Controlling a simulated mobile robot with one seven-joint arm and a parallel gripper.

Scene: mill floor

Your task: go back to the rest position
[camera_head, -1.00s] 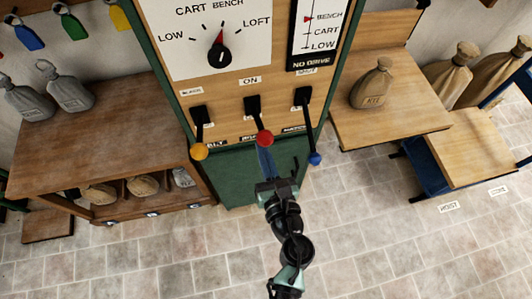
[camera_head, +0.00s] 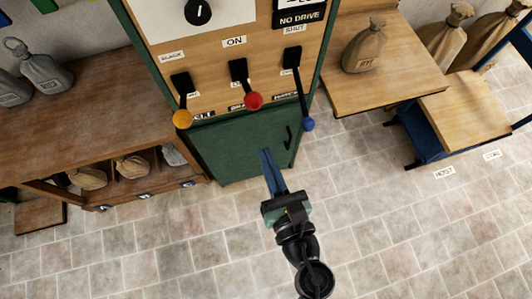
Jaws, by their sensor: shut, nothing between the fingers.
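My gripper (camera_head: 266,155) is shut and empty, its blue fingers together and pointing up the picture. It shows in front of the lower green door of the control cabinet (camera_head: 230,148). The red-knobbed lever (camera_head: 254,100) is above the fingertips, with a clear gap between them in the picture. The yellow-knobbed lever (camera_head: 183,118) is to its left and the blue-knobbed lever (camera_head: 307,124) to its right. All three levers hang downward. The upper part of the dial above is cut off.
A wooden bench with grey weights (camera_head: 42,70) stands at left, with sacks on its shelf. At right a wooden table (camera_head: 385,87) bears a sack (camera_head: 364,50), beside a blue-framed cart (camera_head: 465,115). The tiled floor (camera_head: 390,230) in front is clear.

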